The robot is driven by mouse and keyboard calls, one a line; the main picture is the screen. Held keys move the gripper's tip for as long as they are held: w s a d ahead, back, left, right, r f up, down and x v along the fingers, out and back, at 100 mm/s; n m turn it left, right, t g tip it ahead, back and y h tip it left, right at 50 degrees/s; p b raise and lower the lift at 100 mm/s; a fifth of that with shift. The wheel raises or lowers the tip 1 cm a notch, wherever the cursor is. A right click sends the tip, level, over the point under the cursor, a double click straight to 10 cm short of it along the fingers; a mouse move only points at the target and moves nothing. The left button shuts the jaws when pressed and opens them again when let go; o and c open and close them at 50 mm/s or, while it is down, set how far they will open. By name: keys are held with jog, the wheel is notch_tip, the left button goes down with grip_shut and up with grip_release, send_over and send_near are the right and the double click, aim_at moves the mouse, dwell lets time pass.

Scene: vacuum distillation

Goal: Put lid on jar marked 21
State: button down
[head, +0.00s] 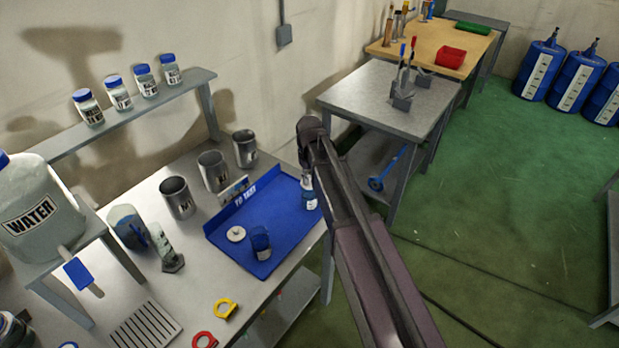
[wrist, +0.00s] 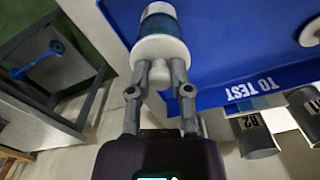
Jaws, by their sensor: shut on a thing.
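In the wrist view my gripper (wrist: 160,70) is shut on the knob of a round white lid (wrist: 163,48). The lid is over the mouth of a jar with blue contents and a pale label (wrist: 160,22). I cannot tell whether it is fully seated. In the head view this jar (head: 309,196) stands at the right end of the blue "TO TEST" tray (head: 225,222), partly behind my arm. My gripper is hidden there. I cannot read the jar's number.
A second dark blue jar (head: 260,243) and a loose white lid (head: 236,233) are on the tray. Several metal cups, one of them at the tray's back edge (head: 245,148), line the bench. A grey table (head: 385,95) stands behind, to the right.

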jog(key=shift+f, duration=0.2)
dwell(0.4)
dwell(0.3)
jog(key=shift+c, duration=2.3)
grip_release()
jog(key=shift+o, duration=0.2)
jog(key=o, duration=0.4)
jog(key=shift+r, duration=0.15)
jog(key=shift+r+p, duration=3.35)
jog(key=shift+r, duration=0.05)
